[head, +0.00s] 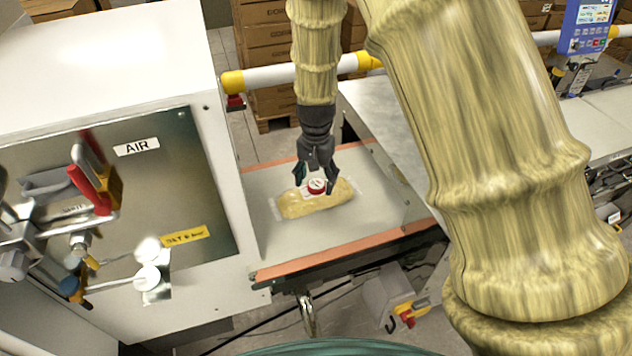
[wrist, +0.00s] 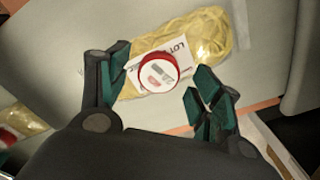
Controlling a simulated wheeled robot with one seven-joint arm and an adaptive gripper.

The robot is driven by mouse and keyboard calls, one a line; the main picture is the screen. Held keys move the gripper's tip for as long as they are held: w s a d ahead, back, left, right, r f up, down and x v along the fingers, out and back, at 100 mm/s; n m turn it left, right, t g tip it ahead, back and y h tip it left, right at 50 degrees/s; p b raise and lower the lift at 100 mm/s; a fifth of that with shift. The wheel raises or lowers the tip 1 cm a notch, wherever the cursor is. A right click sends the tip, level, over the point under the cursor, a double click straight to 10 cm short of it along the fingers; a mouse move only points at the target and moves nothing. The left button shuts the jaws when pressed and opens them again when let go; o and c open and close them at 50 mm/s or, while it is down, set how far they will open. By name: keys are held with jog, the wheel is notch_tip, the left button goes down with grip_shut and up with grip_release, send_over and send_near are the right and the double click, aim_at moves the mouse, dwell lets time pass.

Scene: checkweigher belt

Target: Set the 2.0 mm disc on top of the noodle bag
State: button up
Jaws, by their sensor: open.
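The noodle bag (head: 297,205) is a clear packet of yellow noodles lying on the grey belt in the head view. It also shows in the wrist view (wrist: 208,45), with a white printed label. The disc (head: 317,185) is small and round with a red rim and a white marked face. It appears on top of the bag, over the label, and also shows in the wrist view (wrist: 158,72). My gripper (head: 316,187) is open just above the bag, with its fingers on either side of the disc and apart from it in the wrist view. The disc's underside is hidden.
A white cabinet (head: 110,60) with an AIR panel, red lever and valves stands left of the belt (head: 272,245). A white and yellow rail (head: 270,78) runs behind. Another yellow packet (wrist: 22,120) shows at the left of the wrist view. Bare belt surrounds the bag.

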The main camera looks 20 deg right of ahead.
aim_at(316, 184)
notch_tip(316, 184, up, 11)
jog(key=b, duration=0.2)
jog(key=shift+b, duration=0.4)
jog(key=shift+r, duration=0.1)
dwell(0.3)
